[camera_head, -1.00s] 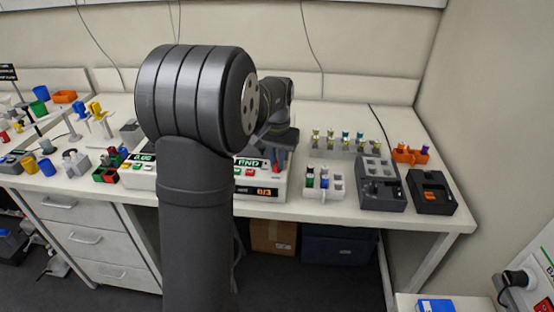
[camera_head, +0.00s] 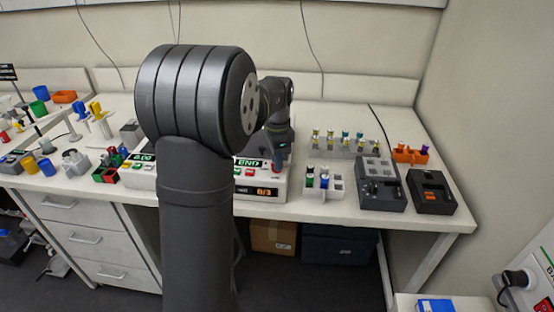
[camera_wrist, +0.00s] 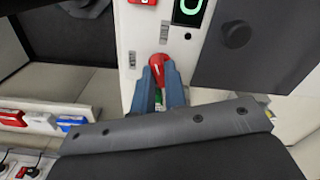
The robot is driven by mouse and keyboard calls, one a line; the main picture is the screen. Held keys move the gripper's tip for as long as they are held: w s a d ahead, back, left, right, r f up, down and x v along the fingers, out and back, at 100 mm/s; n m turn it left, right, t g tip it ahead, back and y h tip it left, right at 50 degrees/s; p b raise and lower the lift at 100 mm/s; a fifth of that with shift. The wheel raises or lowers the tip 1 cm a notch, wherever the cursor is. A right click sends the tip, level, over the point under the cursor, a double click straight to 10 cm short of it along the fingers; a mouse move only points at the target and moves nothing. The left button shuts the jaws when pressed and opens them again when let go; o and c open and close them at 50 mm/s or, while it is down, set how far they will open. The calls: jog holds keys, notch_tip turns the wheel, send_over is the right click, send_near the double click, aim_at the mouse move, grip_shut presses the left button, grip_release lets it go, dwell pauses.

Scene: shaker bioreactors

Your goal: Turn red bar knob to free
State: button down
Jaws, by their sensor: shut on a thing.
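The red bar knob (camera_wrist: 159,60) is on the light front panel of a bench device, seen in the wrist view. My gripper (camera_wrist: 161,74) is shut on the knob, with one blue-grey finger on each side of it. The fingers hide part of the knob.
A white vial rack (camera_head: 336,192) stands right of the device, with a grey keypad unit (camera_head: 383,199) and a dark box (camera_head: 433,207) beyond it. A long vial rack (camera_head: 349,153) stands behind.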

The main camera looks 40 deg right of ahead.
jog(key=shift+m, duration=2.2)
jog(key=c, duration=1.5)
grip_release()
jog(key=shift+o, duration=0.2)
notch_tip(320, 180, up, 18)
jog(key=shift+f, duration=0.25)
jog(key=shift+f, duration=0.1)
